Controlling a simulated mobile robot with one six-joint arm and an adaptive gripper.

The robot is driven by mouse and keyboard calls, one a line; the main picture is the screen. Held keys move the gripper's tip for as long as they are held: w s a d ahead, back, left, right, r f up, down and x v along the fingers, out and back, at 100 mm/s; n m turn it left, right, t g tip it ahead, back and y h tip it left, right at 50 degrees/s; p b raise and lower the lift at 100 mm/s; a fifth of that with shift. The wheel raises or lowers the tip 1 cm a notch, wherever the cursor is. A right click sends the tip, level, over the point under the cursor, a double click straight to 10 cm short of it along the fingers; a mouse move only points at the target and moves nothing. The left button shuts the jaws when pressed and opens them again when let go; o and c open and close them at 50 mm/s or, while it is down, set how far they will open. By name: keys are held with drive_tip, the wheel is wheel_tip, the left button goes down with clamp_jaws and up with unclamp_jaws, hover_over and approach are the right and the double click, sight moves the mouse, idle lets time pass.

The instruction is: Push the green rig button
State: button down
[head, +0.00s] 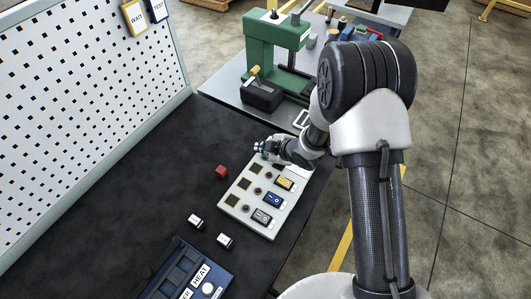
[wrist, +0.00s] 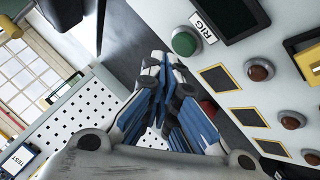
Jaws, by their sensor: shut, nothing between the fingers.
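My gripper (wrist: 158,60) is shut and empty. In the wrist view its fingertips appear just left of and below the green button; I cannot tell whether they touch it. In the head view my gripper (head: 262,149) is over the far end of the panel (head: 247,219), and the green button is not discernible there.
The panel also carries red-brown round buttons (wrist: 261,70) and coloured rocker switches (head: 273,199). A red cube (head: 221,172) lies left of it, with two small white-topped blocks (head: 195,221) nearer. A green machine (head: 275,42) stands beyond. A pegboard (head: 80,90) borders the dark bench.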

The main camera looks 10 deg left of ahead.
sight(264, 156)
wheel_tip(264, 156, up, 6)
drive_tip(key=p, duration=0.4)
idle(0.4)
